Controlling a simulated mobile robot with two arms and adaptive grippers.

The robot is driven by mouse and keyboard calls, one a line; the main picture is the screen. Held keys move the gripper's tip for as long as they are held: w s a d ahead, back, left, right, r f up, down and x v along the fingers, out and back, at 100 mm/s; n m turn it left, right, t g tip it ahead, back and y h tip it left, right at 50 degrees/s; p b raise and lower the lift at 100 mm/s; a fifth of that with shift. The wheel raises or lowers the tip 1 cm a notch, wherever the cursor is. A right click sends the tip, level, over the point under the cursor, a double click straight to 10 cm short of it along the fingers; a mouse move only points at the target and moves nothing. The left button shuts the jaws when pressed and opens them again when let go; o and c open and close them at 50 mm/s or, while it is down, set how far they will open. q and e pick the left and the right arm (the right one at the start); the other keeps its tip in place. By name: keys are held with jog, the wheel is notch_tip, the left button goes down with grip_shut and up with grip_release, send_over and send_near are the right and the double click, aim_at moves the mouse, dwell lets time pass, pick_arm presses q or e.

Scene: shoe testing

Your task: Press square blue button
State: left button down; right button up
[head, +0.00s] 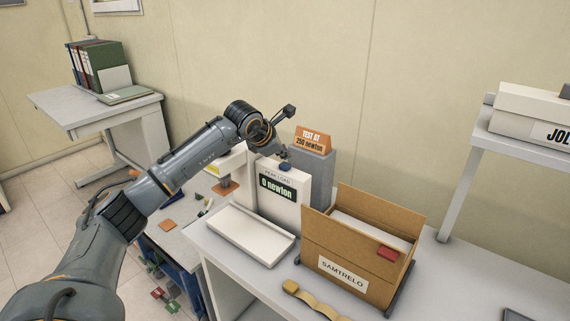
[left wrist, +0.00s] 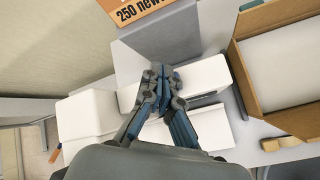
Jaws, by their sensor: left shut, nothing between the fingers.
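A blue button (head: 285,167) sits on top of the white force tester (head: 285,205), whose display reads "0 newton". My left gripper (head: 281,153) is just above the button in the head view, with its fingertips shut and empty; I cannot tell whether they touch it. In the left wrist view the shut fingers (left wrist: 160,76) are over the white tester (left wrist: 207,76), and the button cannot be told apart from the fingers. My right gripper is not in view.
A grey block (head: 318,170) with an orange "TEST AT 250 newton" sign (head: 313,141) stands behind the tester. An open cardboard box (head: 345,262) labelled SAMTRELO stands at right. A shelf (head: 520,153) is at far right.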

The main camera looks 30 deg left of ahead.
aim_at(283, 165)
pick_arm(q)
notch_tip(283, 165, up, 5)
jog(key=p, duration=0.3)
jog(key=shift+f, duration=0.1)
dwell(0.8)
